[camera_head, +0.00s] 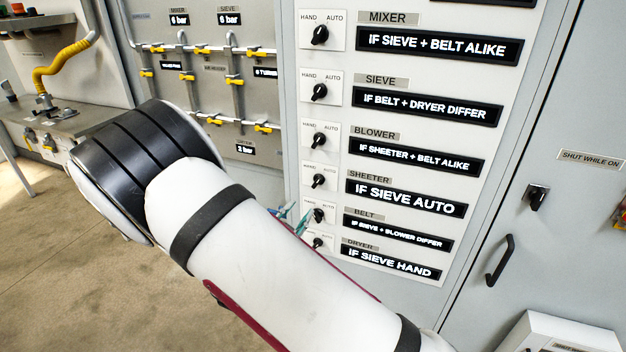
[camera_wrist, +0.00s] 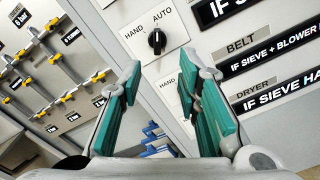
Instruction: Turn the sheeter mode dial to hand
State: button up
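The sheeter dial (camera_head: 317,181) is a black knob on a white plate marked HAND and AUTO, left of the SHEETER label (camera_head: 370,176). In the wrist view the sheeter dial (camera_wrist: 157,41) is beyond my fingertips, near the top centre, and its pointer appears turned towards AUTO. My gripper (camera_wrist: 163,82) is open and empty, its teal pads apart and not touching the dial. In the head view my gripper (camera_head: 300,219) is mostly hidden behind my arm, beside the belt dial (camera_head: 318,215), lower than the sheeter dial.
The mixer dial (camera_head: 320,35), sieve dial (camera_head: 319,92) and blower dial (camera_head: 319,140) are above in the same column; the dryer dial (camera_head: 317,243) is below. Yellow-handled valves (camera_head: 200,50) are on the panel to the left. A door handle (camera_head: 501,261) sticks out at right.

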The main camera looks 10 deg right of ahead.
aim_at(317, 182)
jog(key=x, duration=1.3)
jog(key=shift+w+f+p, duration=0.15)
jog(key=shift+w+p, duration=0.15)
jog(key=shift+w, duration=0.2)
grip_shut()
